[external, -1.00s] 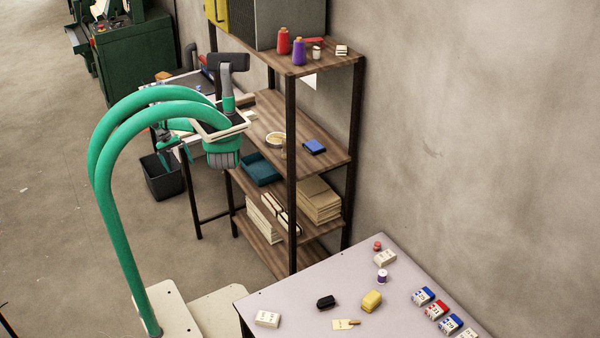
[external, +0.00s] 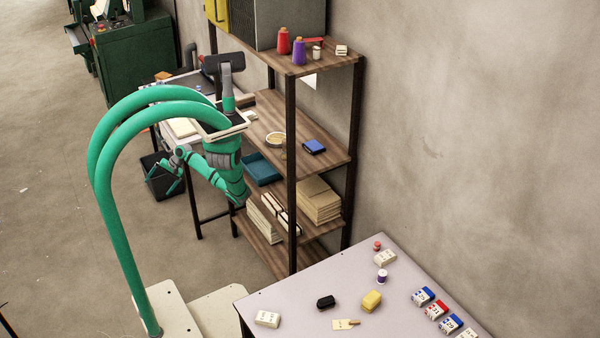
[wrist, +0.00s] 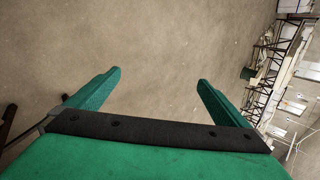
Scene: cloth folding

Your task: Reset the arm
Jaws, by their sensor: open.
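My gripper (wrist: 160,84) shows in the wrist view with its two green fingers spread wide apart. It is open, and nothing is between the fingers; only the brown floor shows beyond them. In the external view my gripper (external: 172,176) is at the left end of my green arm, in front of the black bin and away from the shelf. The arm is bent, with its elbow low on the right.
A wooden shelf rack (external: 318,150) with a blue box, spools and stacked papers stands close to the right of my arm. A black bin (external: 155,188) stands on the floor behind the gripper. A grey table (external: 300,290) with small items is at the lower right. Open floor (external: 50,200) lies left.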

